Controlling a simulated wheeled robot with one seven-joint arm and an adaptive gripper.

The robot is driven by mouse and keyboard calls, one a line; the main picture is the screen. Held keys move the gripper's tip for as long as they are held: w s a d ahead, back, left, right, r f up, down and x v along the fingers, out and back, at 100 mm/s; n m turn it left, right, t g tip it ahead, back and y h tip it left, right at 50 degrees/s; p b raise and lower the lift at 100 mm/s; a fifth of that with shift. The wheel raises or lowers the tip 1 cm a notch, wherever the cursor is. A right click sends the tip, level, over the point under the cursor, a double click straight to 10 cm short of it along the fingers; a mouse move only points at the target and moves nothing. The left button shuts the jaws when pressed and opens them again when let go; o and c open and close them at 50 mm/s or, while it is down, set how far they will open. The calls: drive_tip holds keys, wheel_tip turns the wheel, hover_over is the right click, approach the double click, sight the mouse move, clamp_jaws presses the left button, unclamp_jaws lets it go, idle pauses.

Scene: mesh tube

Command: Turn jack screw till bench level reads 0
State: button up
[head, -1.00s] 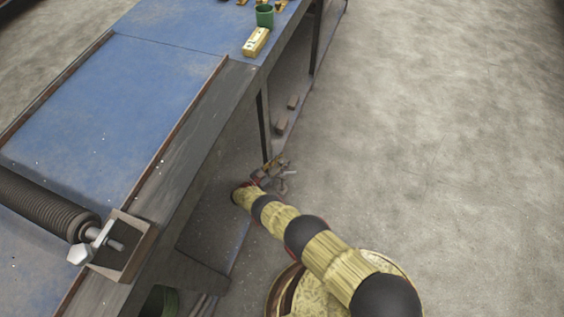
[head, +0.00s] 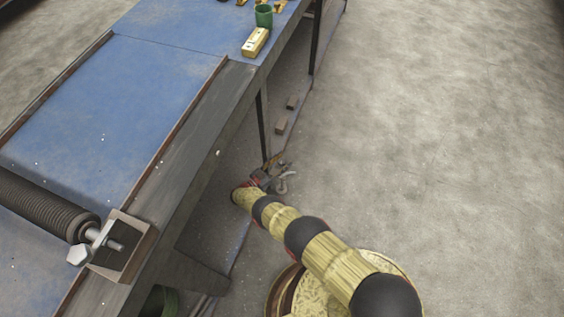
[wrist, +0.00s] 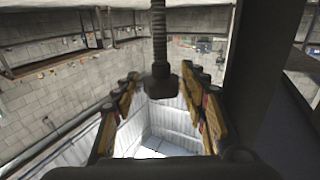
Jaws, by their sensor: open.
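The brass bench level (head: 255,42) lies on the blue bench top at the top of the head view; its reading is too small to make out. My gripper (head: 276,178) is low beside the bench, near the foot of a dark leg. In the wrist view my gripper (wrist: 161,82) is open, its yellow and dark fingers spread to either side of the jack screw (wrist: 160,84). The screw has a dark threaded shaft and a wider head, which sits between the fingers with gaps on both sides. In the head view I cannot pick out the screw near my gripper.
The blue bench (head: 110,95) fills the left, with a dark ribbed roller (head: 45,205) and bolt at its near end. A green cup (head: 264,15) stands by the level. The concrete floor (head: 460,130) to the right is clear.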

drive_tip(key=shift+w+a+n+t+y, duration=0.1)
drive_tip(key=shift+a+n+t+y, duration=0.05)
drive_tip(key=shift+n+t+y, duration=0.2)
